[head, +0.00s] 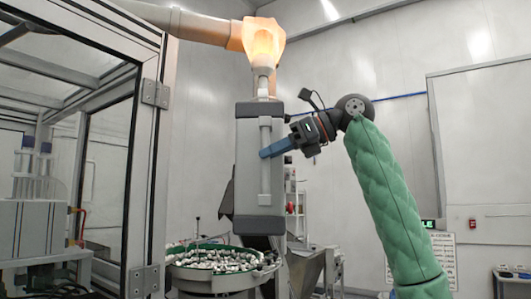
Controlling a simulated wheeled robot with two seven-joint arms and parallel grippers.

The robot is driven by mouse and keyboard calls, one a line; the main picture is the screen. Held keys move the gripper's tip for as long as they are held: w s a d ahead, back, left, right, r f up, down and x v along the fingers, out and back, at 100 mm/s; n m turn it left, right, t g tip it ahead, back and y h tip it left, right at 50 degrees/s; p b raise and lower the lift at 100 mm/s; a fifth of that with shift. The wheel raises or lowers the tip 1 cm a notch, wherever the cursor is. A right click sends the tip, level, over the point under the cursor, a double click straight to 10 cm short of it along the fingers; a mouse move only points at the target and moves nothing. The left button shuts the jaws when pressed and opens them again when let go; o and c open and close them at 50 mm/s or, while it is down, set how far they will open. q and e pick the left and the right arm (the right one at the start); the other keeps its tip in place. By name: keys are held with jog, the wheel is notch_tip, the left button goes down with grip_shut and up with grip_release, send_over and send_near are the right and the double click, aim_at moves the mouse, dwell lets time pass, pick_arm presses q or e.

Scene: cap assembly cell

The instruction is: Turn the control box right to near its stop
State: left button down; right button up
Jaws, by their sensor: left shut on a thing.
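The control box (244,185) is a tall grey box with dark ends, hanging upright below a pale support arm (185,22) with an orange joint. A light vertical bar handle (265,185) runs down its front face. My left gripper (266,153), with blue fingers, is shut on the handle at about mid-height, reaching in from the right. The fingers cover a short part of the handle. The box's back and its screen side, if any, are hidden. My right gripper is not in view.
A metal-framed glass enclosure (148,150) stands close on the left of the box. A round feeder bowl (215,262) full of small parts sits below it, with a metal hopper (307,265) beside it. Open space lies right of the box, behind my arm.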

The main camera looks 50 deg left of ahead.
pick_arm(q)
jog(key=shift+w+d+r, duration=0.1)
jog(key=shift+w, duration=0.2)
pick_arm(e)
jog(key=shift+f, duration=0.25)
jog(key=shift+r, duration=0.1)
pick_arm(q)
jog(key=c, duration=1.6)
grip_release()
jog(key=shift+c, duration=0.2)
jog(key=shift+o, duration=0.3)
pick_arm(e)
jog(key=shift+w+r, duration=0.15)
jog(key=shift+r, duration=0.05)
